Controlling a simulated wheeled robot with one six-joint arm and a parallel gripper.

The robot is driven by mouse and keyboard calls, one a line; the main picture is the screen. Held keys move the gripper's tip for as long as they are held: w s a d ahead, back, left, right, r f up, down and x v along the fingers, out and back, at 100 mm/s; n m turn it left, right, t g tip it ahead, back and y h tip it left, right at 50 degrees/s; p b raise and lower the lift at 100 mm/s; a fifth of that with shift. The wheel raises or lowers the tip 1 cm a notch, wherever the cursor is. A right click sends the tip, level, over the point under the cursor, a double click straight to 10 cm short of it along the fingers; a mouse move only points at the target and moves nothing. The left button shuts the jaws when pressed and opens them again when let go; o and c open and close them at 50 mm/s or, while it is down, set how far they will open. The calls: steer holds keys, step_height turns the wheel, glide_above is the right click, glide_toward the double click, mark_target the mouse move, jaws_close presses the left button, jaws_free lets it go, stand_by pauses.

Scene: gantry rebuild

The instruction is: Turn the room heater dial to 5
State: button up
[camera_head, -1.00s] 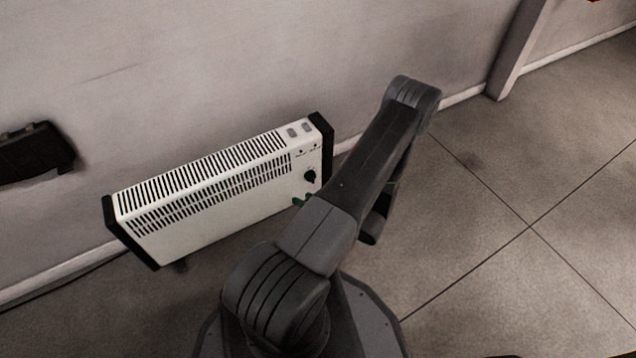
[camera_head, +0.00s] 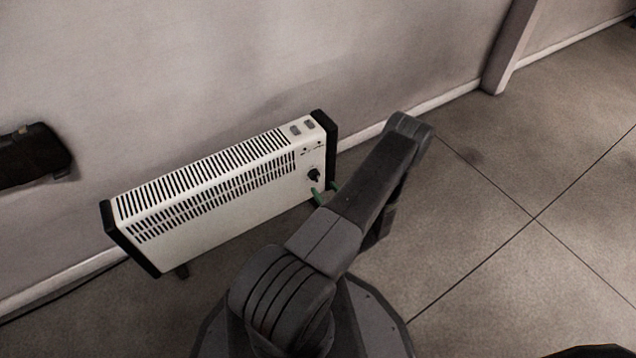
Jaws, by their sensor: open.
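The room heater (camera_head: 210,215) is a long white box with black end caps and slotted vents, standing on the floor along the wall. Its dial (camera_head: 314,174) is a small black knob on the front panel near the right end. The dial's numbers are too small to read. My gripper (camera_head: 326,191) shows only as green fingertips just below and beside the dial, one to the left and one to the right. The fingers are apart and hold nothing. My arm hides the rest of the gripper. I cannot tell whether the fingertips touch the heater.
Two grey switches (camera_head: 302,128) sit on top of the heater at its right end. A dark object (camera_head: 32,157) is on the wall at the left. A post (camera_head: 511,48) stands by the wall at the right.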

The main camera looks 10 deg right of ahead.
mark_target(317, 179)
steer(key=b+x, duration=0.1)
steer(key=x, duration=0.4)
steer(key=shift+w+a, duration=0.1)
steer(key=shift+w, duration=0.2)
steer(key=c, duration=1)
